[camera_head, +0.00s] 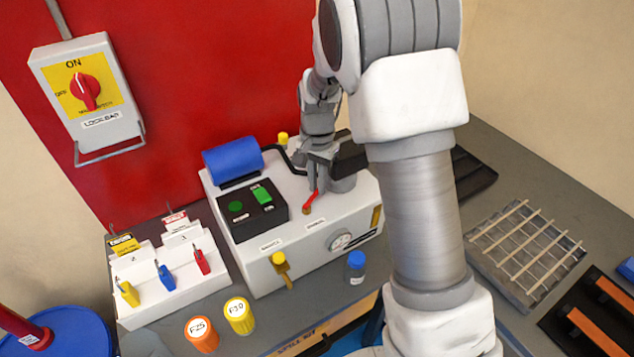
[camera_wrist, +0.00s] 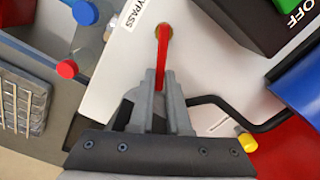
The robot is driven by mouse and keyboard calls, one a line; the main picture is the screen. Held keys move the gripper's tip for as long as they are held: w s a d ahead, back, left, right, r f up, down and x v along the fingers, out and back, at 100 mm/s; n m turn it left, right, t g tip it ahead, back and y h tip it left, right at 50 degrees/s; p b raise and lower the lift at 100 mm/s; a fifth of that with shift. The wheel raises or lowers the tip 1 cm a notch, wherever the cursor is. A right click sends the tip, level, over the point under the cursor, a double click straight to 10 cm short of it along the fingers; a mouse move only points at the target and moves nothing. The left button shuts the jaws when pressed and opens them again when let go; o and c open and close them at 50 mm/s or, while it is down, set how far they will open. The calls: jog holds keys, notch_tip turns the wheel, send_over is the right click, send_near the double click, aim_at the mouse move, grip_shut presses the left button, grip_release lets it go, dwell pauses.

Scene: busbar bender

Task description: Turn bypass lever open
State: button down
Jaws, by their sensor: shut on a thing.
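The red bypass lever (camera_head: 311,201) is on top of the white machine (camera_head: 288,262), right of its black button box. In the wrist view the red lever (camera_wrist: 163,52) runs from a brass pivot down between my fingers, next to a label reading "YPASS". My gripper (camera_wrist: 162,75) is shut on the lever, with one grey finger on each side of it. In the head view my gripper (camera_head: 316,172) comes down onto the lever from above, and the lever's far end is hidden there.
A black box (camera_head: 258,209) with green buttons and a blue cylinder (camera_head: 232,159) stand left of the lever. A yellow handle (camera_head: 281,268) is on the machine's front. A lockout switch (camera_head: 85,90) hangs on the wall. A blue-capped bottle (camera_head: 356,267) stands in front.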

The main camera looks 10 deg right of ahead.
jog(key=c, duration=0.9)
grip_release()
notch_tip(320, 180, up, 18)
jog(key=shift+f, duration=0.25)
